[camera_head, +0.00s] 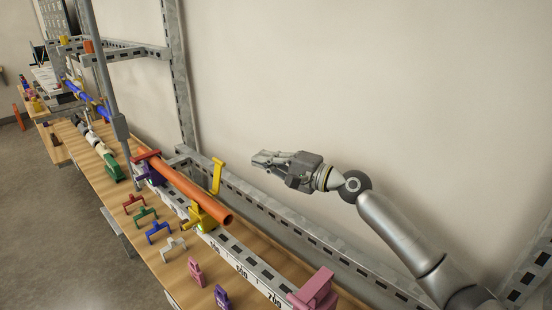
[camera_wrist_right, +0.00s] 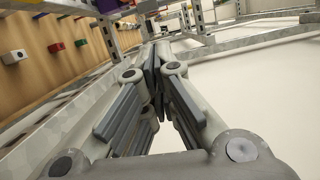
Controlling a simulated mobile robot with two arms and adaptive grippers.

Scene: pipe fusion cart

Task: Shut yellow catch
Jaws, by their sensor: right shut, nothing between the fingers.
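The yellow catch (camera_head: 217,176) stands upright, raised at the back of the yellow pipe holder (camera_head: 203,217) on the cart. The orange pipe (camera_head: 195,190) lies in that holder, its open end sticking out towards the lower right. My right gripper (camera_head: 258,158) is to the right of the catch, apart from it, with its fingers pointing left towards it. The fingers are shut with nothing between them, and they also show together in the right wrist view (camera_wrist_right: 156,62). The catch cannot be made out in the right wrist view. My left gripper is not in view.
A purple holder (camera_head: 153,176) with a red catch (camera_head: 146,156) carries the pipe farther back. Coloured clips, including a blue one (camera_head: 158,232), lie along the wooden top (camera_head: 108,184). A pink holder (camera_head: 316,290) is at the front. A metal rail and post stand behind; bare wall lies beyond.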

